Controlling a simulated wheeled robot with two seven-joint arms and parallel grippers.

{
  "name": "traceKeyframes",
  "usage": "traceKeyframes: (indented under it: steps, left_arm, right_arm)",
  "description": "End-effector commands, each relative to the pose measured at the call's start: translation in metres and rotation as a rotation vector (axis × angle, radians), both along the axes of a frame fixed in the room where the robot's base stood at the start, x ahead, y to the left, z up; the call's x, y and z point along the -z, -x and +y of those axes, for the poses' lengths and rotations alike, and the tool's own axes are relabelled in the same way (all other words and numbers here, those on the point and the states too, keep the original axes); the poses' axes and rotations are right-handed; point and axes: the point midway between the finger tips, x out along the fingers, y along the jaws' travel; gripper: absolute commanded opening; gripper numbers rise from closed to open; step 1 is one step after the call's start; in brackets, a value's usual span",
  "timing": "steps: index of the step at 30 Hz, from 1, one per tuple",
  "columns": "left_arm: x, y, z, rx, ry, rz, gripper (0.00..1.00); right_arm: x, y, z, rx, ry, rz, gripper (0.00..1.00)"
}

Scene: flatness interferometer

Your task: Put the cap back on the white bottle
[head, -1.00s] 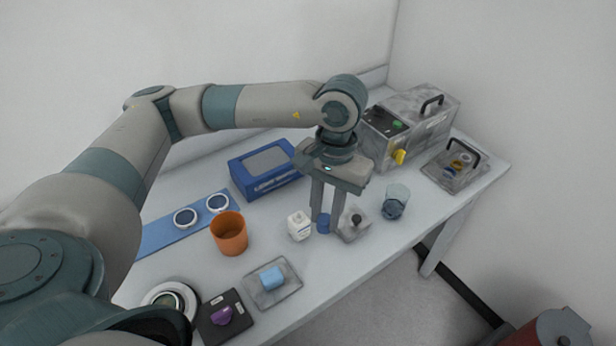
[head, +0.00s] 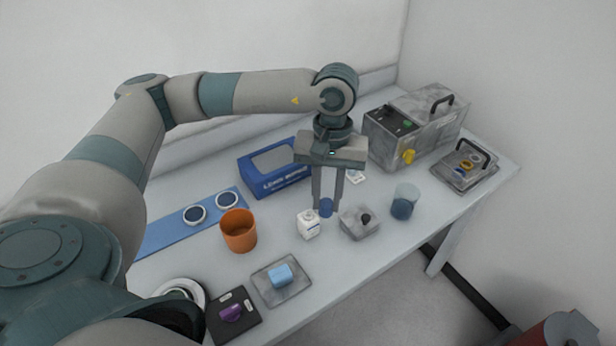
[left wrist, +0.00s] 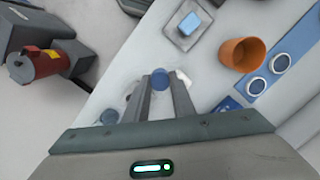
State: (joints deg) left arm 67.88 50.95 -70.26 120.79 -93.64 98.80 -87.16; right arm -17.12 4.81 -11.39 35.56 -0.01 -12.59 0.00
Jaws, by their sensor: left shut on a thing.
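The white bottle (head: 308,226) stands upright on the table, with a printed label on its side. My left gripper (head: 327,204) points down and is shut on the blue cap (head: 326,208), holding it above the table, just right of and behind the bottle in the head view. The cap is apart from the bottle. In the left wrist view the cap (left wrist: 160,79) sits between the fingertips, and the bottle (left wrist: 183,77) is partly hidden behind a finger. My right gripper is not in view.
A grey block with a black knob (head: 359,223) stands close right of the bottle, then a bluish glass (head: 404,203). An orange cup (head: 239,231) is to the left. A tray with a light blue block (head: 280,275) is in front. A blue case (head: 275,170) is behind.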

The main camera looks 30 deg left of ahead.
Motion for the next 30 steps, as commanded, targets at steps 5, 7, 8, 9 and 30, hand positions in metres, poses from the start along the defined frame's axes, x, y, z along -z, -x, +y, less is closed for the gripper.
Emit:
traceKeyframes:
  steps: [5,7,8,9,30]
  left_arm:
    - [0.004,-0.018,0.044,-0.35,-0.003,-0.002,0.02]
    - [0.005,-0.023,0.055,-0.446,-0.001,-0.004,0.02]
    - [0.005,-0.024,0.058,-0.477,-0.001,-0.004,0.02]
    - [0.005,-0.026,0.062,-0.507,0.0,-0.005,0.02]
    - [0.012,-0.027,0.065,-0.542,0.001,-0.004,0.02]
  right_arm:
    - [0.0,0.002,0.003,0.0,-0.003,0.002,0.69]
    - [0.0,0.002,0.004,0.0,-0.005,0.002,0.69]
    - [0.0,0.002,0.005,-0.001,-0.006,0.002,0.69]
    - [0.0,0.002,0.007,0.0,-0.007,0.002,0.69]
    - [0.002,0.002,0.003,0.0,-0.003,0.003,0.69]
